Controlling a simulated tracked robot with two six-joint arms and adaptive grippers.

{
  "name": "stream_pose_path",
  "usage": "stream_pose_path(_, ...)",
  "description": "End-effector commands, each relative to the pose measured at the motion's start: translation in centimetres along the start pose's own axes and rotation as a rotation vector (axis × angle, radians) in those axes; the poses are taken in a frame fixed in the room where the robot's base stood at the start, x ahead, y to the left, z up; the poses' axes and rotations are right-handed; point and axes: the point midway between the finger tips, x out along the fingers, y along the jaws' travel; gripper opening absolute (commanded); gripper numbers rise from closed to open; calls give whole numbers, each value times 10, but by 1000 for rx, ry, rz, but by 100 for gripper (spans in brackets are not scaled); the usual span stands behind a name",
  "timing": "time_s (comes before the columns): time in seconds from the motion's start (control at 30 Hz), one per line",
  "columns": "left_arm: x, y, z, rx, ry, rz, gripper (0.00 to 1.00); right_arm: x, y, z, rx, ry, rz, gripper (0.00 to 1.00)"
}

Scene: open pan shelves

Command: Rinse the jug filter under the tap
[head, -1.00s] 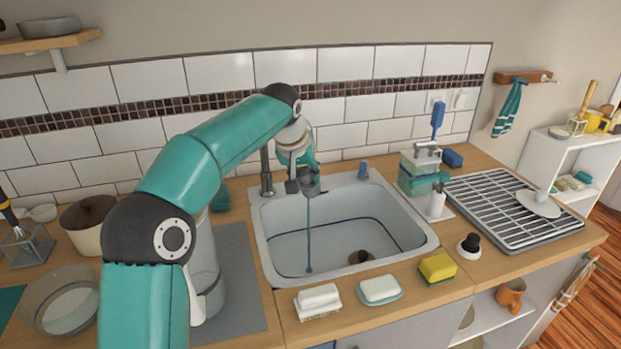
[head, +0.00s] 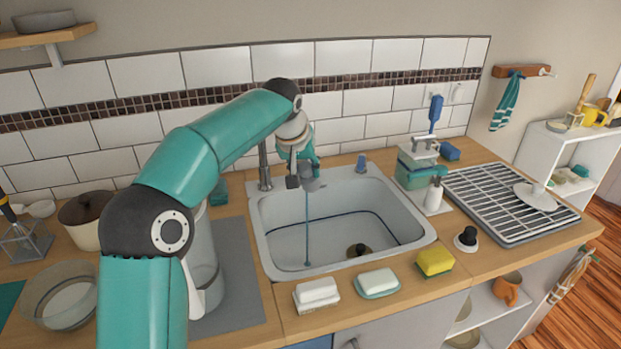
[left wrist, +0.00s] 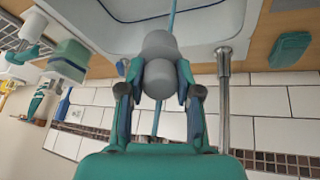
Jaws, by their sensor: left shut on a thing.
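My left gripper (head: 303,180) is over the back of the white sink (head: 262,237), beside the tap (head: 265,168). It is shut on the jug filter, a grey rounded cylinder that shows best in the left wrist view (left wrist: 160,62), between the two fingers (left wrist: 158,95). In the head view, the filter (head: 311,184) is partly hidden by the gripper. The tap's post (left wrist: 223,100) stands next to the fingers in the wrist view. My right gripper is not in view.
A soap dish (head: 377,283), a white block (head: 317,293) and a yellow sponge (head: 435,262) line the sink's front edge. A soap bottle (head: 434,195) and a drying rack (head: 475,220) stand to the right. A glass bowl (head: 38,290) and a pot (head: 84,232) stand at left.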

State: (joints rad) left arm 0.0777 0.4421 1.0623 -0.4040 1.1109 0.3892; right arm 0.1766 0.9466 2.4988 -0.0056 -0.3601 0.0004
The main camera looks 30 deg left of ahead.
Motion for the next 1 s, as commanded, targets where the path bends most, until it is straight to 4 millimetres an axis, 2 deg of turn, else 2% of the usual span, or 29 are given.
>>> stream_pose_path(0.43,-1,-5,1,1,2,2,0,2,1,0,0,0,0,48)
stream_pose_path(1.0,-21,-16,39,2,3,2,0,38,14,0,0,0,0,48)
